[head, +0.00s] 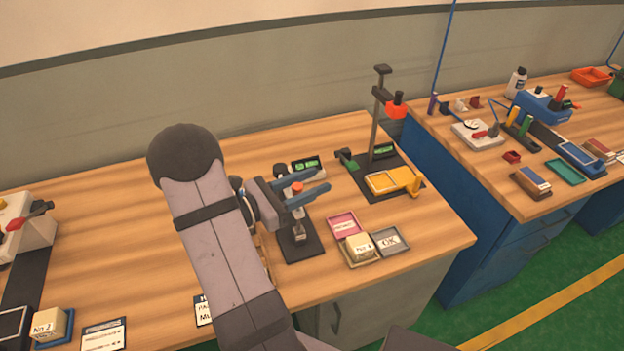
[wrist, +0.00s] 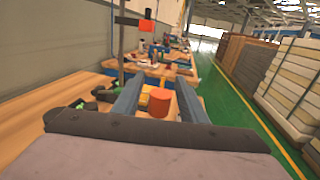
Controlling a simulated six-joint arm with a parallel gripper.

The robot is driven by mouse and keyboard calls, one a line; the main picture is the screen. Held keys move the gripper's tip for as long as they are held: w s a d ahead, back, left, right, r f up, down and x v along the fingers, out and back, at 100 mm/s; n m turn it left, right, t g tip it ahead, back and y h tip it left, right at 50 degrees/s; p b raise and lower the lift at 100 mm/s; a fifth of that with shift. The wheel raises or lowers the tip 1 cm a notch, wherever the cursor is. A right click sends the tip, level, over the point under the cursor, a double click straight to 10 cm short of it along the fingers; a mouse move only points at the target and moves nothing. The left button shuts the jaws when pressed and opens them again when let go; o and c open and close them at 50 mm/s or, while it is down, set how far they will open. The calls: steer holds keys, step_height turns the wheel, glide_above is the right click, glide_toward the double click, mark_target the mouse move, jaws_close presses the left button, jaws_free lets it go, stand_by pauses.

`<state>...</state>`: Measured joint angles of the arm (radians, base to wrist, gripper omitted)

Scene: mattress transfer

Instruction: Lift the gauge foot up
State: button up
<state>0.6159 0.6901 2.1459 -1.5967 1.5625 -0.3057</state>
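A small gauge stands on a dark base plate (head: 300,250) near the table's middle. Its orange-red knob (head: 298,188) is at the top, and a pale metal foot (head: 298,231) shows low over the plate. I cannot tell whether the foot touches the plate. My gripper (head: 322,179) is at knob height, its two blue fingers pointing right. In the wrist view the orange knob (wrist: 160,101) sits between the fingers of my gripper (wrist: 161,79), which are apart with gaps visible beside it. The arm and fingers hide part of the gauge column.
A digital readout (head: 308,167) lies behind the gauge. A tall stand (head: 378,115) with a red knob and a yellow tray (head: 388,181) are to the right. A block (head: 358,247) sits among small trays in front right.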

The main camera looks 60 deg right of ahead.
steer(key=shift+s+d, duration=0.1)
steer(key=shift+c, duration=0.6)
jaws_close()
steer(key=shift+r+p, duration=1.25)
steer(key=shift+r, duration=0.45)
steer(key=shift+o, duration=0.2)
jaws_free()
steer(key=shift+o, duration=0.4)
steer(key=shift+f, duration=0.1)
